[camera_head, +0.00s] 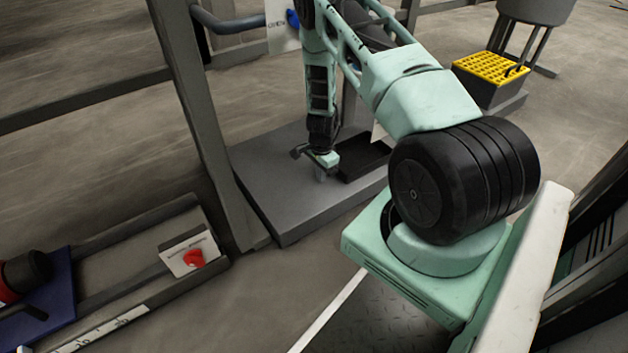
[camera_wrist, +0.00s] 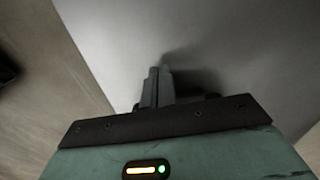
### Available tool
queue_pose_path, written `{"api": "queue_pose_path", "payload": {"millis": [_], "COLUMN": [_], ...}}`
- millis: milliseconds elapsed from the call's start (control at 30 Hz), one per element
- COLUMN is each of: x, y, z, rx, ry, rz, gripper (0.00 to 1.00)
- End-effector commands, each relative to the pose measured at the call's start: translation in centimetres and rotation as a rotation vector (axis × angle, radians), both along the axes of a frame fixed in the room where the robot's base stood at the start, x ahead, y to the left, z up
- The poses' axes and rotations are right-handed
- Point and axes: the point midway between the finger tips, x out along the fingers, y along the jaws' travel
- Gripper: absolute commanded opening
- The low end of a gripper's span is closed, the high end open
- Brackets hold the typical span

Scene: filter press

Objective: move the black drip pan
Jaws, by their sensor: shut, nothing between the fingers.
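The black drip pan (camera_head: 362,162) lies on the grey platform (camera_head: 285,213), partly hidden behind my arm in the head view. My gripper (camera_head: 321,177) points down just left of the pan, low over the bare platform surface. Its fingers are shut with nothing between them. In the wrist view my gripper (camera_wrist: 158,80) shows its fingers together above the plain grey platform (camera_wrist: 240,40); the pan does not show there. I cannot tell whether the fingertips touch the platform.
A grey upright post (camera_head: 215,130) stands along the platform's left edge. A box with a yellow grid top (camera_head: 490,68) stands at the back right. A low frame with a red knob (camera_head: 194,258) on a pale plate lies at the lower left.

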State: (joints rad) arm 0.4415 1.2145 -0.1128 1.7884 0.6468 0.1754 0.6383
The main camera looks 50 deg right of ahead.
Motion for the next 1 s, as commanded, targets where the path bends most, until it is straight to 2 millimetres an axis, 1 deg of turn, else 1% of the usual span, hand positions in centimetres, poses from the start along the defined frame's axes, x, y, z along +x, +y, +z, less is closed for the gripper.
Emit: {"api": "queue_pose_path", "payload": {"millis": [67, 367, 433, 467, 533, 700, 800, 900, 1000], "x": [-0.1, -0.1, -0.2, -0.3, -0.6, -1.4, -1.8, -2.0, -2.1], "y": [-0.4, -0.5, -1.1, -1.5, -3.0, -7.5, -9.5, -10.7, -11.2], "z": [0.0, 0.2, 0.2, 0.3, 0.3, 0.3, 0.2, 0.1, 0.1], "rx": [-0.001, -0.001, -0.001, -0.001, 0.0, -0.002, -0.001, -0.001, -0.001], "ry": [-0.001, 0.0, 0.0, 0.0, 0.0, -0.001, -0.001, -0.001, 0.0], "rz": [-0.001, 0.0, -0.001, -0.001, -0.003, -0.003, -0.002, 0.0, 0.001], "gripper": [0.0, 0.0, 0.0, 0.0, 0.0, 0.0, 0.0, 0.0, 0.0]}}
